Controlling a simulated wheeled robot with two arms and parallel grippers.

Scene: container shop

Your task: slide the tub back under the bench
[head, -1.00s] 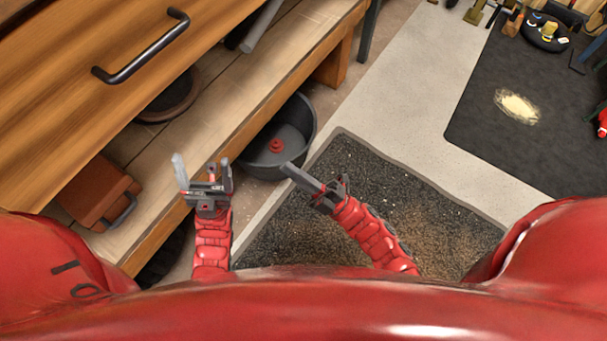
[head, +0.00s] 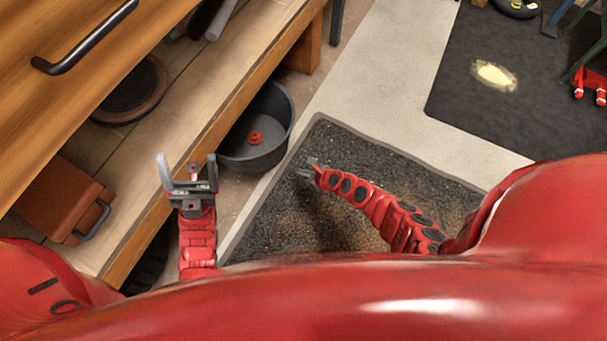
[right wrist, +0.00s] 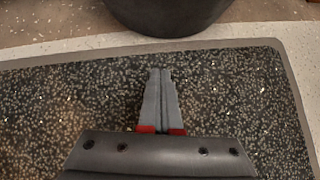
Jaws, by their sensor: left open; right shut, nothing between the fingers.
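The tub (head: 275,112) is a round dark grey container with a small red object (head: 255,137) inside on its floor. It stands upright on the floor at the bench's front edge, partly under the bench (head: 235,97). Its lower side also shows at the top of the right wrist view (right wrist: 168,14). My left gripper (head: 187,172) is open and empty, over the bench's front edge, to the left of the tub. My right gripper (head: 308,168) is shut and empty, above the dark mat, apart from the tub. In the right wrist view its fingers (right wrist: 160,75) point toward the tub.
A speckled dark mat (head: 350,140) lies in front of the bench. A bench leg (head: 306,45) stands behind the tub. A brown case (head: 62,200) and a round dark item (head: 130,95) rest on the bench's shelf. Pale floor (head: 400,60) is clear to the right.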

